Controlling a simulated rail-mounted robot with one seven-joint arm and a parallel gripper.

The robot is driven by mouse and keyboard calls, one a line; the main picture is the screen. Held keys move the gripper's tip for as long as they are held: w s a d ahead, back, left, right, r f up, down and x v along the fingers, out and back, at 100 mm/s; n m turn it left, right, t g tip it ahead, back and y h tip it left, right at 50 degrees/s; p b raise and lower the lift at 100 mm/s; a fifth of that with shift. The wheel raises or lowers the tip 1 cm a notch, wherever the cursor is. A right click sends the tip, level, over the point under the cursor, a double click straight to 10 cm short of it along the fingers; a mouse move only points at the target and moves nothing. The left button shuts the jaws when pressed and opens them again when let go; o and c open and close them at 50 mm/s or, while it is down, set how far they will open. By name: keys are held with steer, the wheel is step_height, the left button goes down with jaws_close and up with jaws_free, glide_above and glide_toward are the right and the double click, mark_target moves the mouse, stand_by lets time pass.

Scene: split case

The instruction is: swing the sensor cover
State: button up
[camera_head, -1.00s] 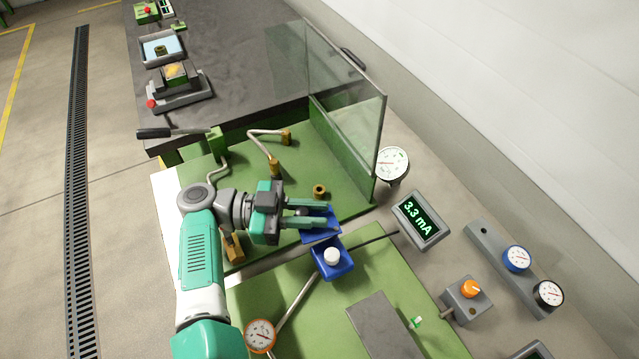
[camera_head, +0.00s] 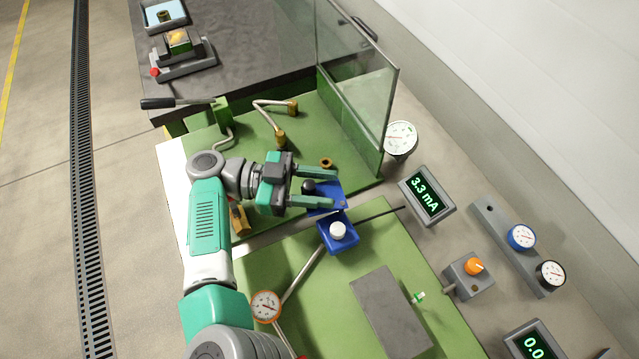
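The sensor cover, a flat blue plate (camera_head: 332,192) with a black knob (camera_head: 308,187), lies at the upper edge of a blue box (camera_head: 338,243). The box is open at the top and a round white sensor head (camera_head: 338,230) shows in it. My gripper (camera_head: 317,187) is over the cover, pointing right. Its two green fingers are spread apart, one on each side of the black knob, with visible gaps. The fingers hide part of the plate, and I cannot tell how the cover is hinged.
A meter reading 3.3 mA (camera_head: 427,195) stands to the right, with a cable toward the box. A glass screen (camera_head: 355,85) stands behind. A brass fitting (camera_head: 326,162) sits just above the fingers. A grey block (camera_head: 390,310) and an orange-rimmed gauge (camera_head: 266,305) are nearer.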

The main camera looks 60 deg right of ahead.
mark_target(319, 193)
step_height(319, 193, up, 4)
steer(key=shift+p, duration=1.1)
steer(key=shift+s+a+r+p, duration=0.25)
steer(key=shift+s+a+p, duration=0.2)
steer(key=shift+s+a, duration=0.1)
steer(key=s+a+p, duration=0.3)
steer(key=s+a, duration=0.6)
steer(key=s, duration=0.2)
steer(key=shift+a+r, duration=0.15)
steer(key=shift+r, duration=0.1)
